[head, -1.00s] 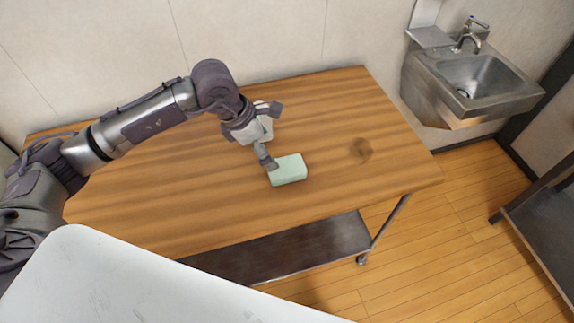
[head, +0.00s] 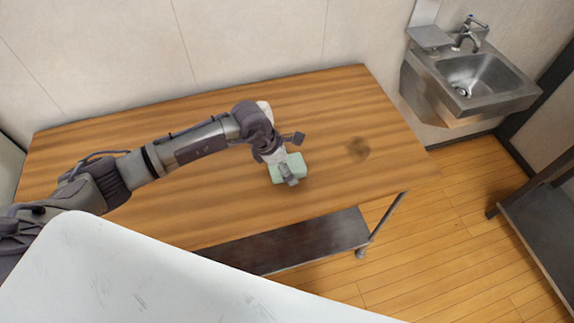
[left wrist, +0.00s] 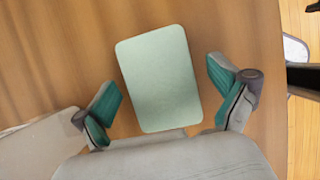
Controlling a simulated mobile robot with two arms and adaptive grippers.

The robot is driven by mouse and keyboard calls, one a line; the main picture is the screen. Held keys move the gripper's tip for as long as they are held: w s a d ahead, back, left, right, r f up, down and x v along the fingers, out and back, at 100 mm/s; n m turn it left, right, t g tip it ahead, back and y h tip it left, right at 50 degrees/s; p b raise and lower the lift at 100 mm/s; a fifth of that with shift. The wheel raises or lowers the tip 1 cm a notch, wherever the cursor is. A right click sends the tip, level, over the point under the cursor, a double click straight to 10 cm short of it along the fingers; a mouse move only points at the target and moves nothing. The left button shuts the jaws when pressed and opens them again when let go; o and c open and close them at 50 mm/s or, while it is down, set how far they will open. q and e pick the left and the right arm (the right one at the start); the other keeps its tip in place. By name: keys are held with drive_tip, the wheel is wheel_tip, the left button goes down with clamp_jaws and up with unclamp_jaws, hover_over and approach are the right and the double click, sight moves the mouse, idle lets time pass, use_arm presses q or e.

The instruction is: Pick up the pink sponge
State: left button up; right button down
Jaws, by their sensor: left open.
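A sponge-like block (head: 297,163) lies flat on the wooden table; it looks pale green, not pink. My left gripper (head: 289,170) is right over it in the head view and hides part of it. In the left wrist view the block (left wrist: 158,75) lies between the two teal-padded fingers of my left gripper (left wrist: 166,105). The fingers are open, with a gap on each side of the block. No pink sponge shows. My right gripper is not in view.
A metal sink (head: 475,85) hangs on the wall at the right. A dark shelf (head: 545,215) stands at the far right.

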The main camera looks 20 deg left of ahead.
sight(294, 163)
use_arm(q)
drive_tip(key=shift+f+b, duration=0.2)
drive_tip(key=shift+b, duration=0.2)
idle(0.3)
drive_tip(key=c, duration=0.8)
drive_tip(key=shift+c, duration=0.3)
drive_tip(key=shift+r+p, duration=0.45)
drive_tip(key=shift+p, duration=0.2)
wheel_tip(294, 163, up, 4)
drive_tip(key=b, duration=0.2)
drive_tip(key=shift+f+b, duration=0.1)
drive_tip(key=shift+b, duration=0.2)
drive_tip(key=s+d+r+b, duration=0.3)
drive_tip(key=d+r, duration=0.3)
drive_tip(key=d, duration=0.5)
drive_tip(key=shift+s+r, duration=0.2)
drive_tip(key=shift+r, duration=0.2)
drive_tip(key=shift+d, duration=0.1)
